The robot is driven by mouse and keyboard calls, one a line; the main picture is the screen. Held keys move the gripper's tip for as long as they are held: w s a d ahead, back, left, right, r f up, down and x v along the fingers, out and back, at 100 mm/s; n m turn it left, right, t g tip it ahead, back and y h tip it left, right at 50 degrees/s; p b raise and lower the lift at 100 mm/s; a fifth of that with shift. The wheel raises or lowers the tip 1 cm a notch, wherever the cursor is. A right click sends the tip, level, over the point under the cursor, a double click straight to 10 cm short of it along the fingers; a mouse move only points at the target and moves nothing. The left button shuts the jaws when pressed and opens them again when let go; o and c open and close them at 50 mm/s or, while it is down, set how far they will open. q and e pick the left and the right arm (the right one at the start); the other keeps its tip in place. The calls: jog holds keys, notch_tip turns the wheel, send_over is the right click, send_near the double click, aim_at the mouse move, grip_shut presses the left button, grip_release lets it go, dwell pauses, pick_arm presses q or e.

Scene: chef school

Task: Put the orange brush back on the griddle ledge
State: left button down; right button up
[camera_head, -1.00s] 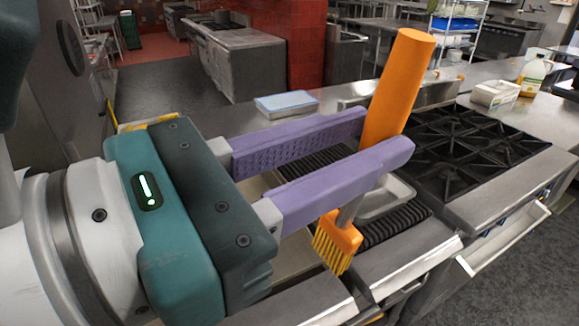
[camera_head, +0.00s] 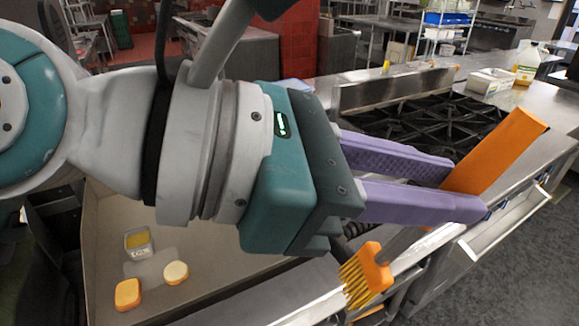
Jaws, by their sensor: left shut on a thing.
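My left gripper (camera_head: 465,188) is shut on the orange brush (camera_head: 502,146). Its purple fingers grip the thick orange handle, which tilts up to the right. The brush head (camera_head: 369,273) with its yellow bristles hangs down to the left, in front of the appliances' front edge. The flat griddle (camera_head: 215,270) is at the lower left, partly hidden by my arm. Its metal front ledge (camera_head: 290,299) runs along the bottom, left of the brush head. Whether the bristles touch anything cannot be told. My right gripper is not in view.
A black-grated stove (camera_head: 420,125) stands behind the gripper. A white tub (camera_head: 491,80) and a bottle (camera_head: 527,64) are on the back right counter.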

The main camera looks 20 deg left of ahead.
pick_arm(q)
notch_tip(320, 180, down, 20)
jog(key=w+a+m+g+y+b, duration=0.25)
jog(key=m+g+y+b, duration=0.45)
jog(key=b, duration=0.9)
jog(key=w+a+f+m+y+b, duration=0.1)
jog(key=a+f+y+b, duration=0.25)
jog(key=a+b, duration=0.5)
jog(key=w+a+f+y+b, duration=0.15)
jog(key=a+f+b, duration=0.25)
jog(key=a+b, duration=0.5)
jog(key=shift+g, duration=0.4)
jog(key=f, duration=1.3)
jog(key=shift+s+a+f+b, duration=0.2)
jog(key=shift+a+f+b, duration=0.05)
jog(key=shift+f+b, duration=0.1)
jog(key=shift+f, duration=2.55)
jog(key=c, duration=0.7)
grip_release()
